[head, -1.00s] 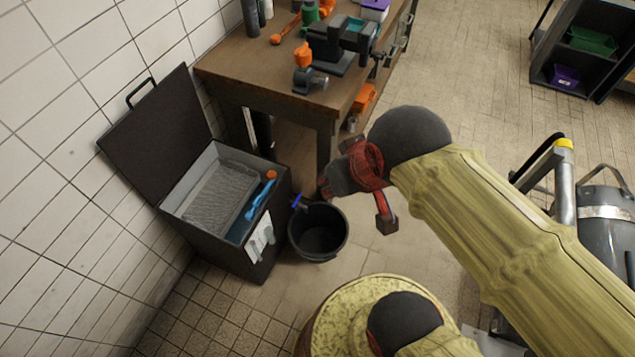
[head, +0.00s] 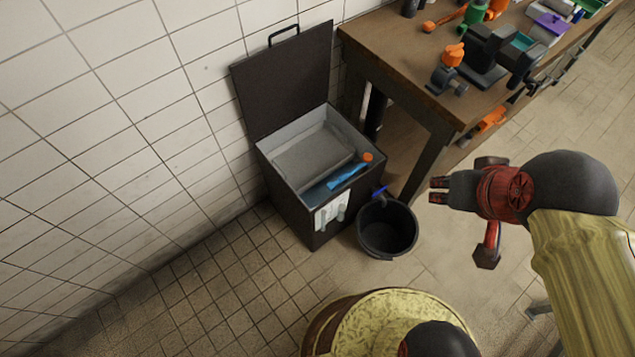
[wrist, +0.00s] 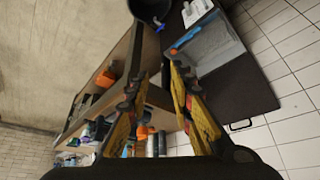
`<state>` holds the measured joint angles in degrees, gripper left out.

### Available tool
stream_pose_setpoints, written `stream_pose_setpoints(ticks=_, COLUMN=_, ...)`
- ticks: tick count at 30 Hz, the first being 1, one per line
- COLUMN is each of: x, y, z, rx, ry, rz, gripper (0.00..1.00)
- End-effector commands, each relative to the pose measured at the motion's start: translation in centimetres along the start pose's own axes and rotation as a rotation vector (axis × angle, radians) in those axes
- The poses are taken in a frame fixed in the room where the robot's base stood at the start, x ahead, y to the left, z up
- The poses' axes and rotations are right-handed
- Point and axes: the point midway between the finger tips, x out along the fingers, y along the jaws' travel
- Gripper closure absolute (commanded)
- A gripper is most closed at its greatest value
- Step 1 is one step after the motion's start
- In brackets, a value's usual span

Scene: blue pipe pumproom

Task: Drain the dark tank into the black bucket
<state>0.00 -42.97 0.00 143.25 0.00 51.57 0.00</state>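The dark tank (head: 291,208) stands against the tiled wall with its lid (head: 287,80) raised. It also shows in the wrist view (wrist: 245,85). A blue tap (head: 380,191) sticks out from its right side above the black bucket (head: 400,247). I cannot tell the tap's setting. The bucket stands on the floor beside the tank, looks empty inside, and is partly cut off in the wrist view (wrist: 148,14). My gripper (head: 436,191) is to the right of the tap and bucket, apart from both. Its fingers are spread with nothing between them in the wrist view (wrist: 157,80).
A wooden workbench (head: 400,60) with a vise and tools stands right of the tank, its leg close behind the bucket. A blue tool with an orange end (head: 350,172) lies in the tank. Floor at the left is clear.

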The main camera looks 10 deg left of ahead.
Motion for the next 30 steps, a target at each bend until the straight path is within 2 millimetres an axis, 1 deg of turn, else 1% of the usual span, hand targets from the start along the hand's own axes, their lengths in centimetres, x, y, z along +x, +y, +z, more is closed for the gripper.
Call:
stream_pose_setpoints(ticks=7, x=0.0, y=0.0, z=0.0, rx=0.000, ry=0.000, rz=0.000, gripper=0.76)
stream_pose_setpoints(ticks=13, x=0.0, y=0.0, z=0.0, rx=0.001, ry=0.000, rz=0.000, gripper=0.65)
stream_pose_setpoints(ticks=15, x=-0.1, y=0.3, z=-0.1, rx=0.010, ry=0.000, rz=0.005, gripper=0.61)
stream_pose_setpoints(ticks=17, x=0.3, y=0.7, z=0.0, rx=0.023, ry=-0.022, rz=0.012, gripper=0.57)
stream_pose_setpoints(ticks=20, x=1.9, y=1.4, z=0.4, rx=0.046, ry=-0.089, rz=0.022, gripper=0.52)
stream_pose_setpoints(ticks=24, x=5.2, y=2.6, z=1.5, rx=0.088, ry=-0.229, rz=0.035, gripper=0.44)
stream_pose_setpoints(ticks=30, x=9.6, y=4.0, z=2.3, rx=0.167, ry=-0.407, rz=0.028, gripper=0.32)
